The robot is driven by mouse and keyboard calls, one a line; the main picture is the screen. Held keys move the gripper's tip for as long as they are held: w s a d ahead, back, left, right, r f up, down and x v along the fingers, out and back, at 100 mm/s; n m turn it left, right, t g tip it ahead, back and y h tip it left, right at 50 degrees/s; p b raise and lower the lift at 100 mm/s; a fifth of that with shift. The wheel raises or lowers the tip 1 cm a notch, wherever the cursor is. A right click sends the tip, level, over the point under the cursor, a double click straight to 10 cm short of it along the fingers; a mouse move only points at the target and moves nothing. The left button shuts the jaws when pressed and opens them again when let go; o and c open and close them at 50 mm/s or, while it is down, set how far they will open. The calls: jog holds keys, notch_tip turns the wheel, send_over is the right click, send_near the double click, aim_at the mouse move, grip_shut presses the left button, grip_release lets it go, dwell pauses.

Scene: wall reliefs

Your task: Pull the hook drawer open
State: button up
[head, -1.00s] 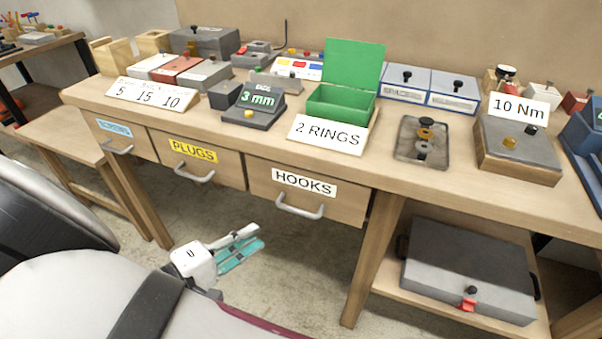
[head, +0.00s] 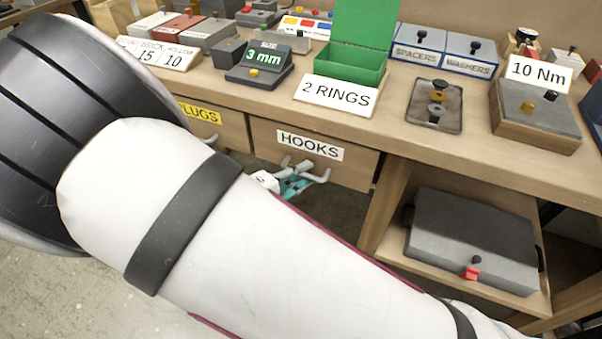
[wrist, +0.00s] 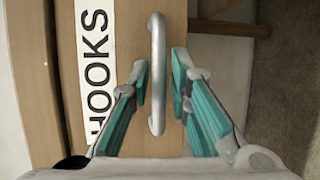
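The hook drawer (head: 345,164) is a wooden front under the bench top, labelled HOOKS, and it looks shut. Its grey bar handle (head: 319,175) is partly hidden by my gripper (head: 292,184) in the head view. In the wrist view the handle (wrist: 157,75) runs upright in the picture, between the two teal-padded fingers of my gripper (wrist: 163,90). The fingers are open, with a gap on each side of the bar, the right pad closer to it. The HOOKS label (wrist: 95,70) is left of the handle there.
The PLUGS drawer (head: 232,129) is to the left, partly hidden by my arm. Right of the hook drawer, a grey case (head: 470,240) lies on a low shelf (head: 395,248). The bench top (head: 390,150) above holds a green box (head: 345,65) and a 2 RINGS sign (head: 336,93).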

grip_shut()
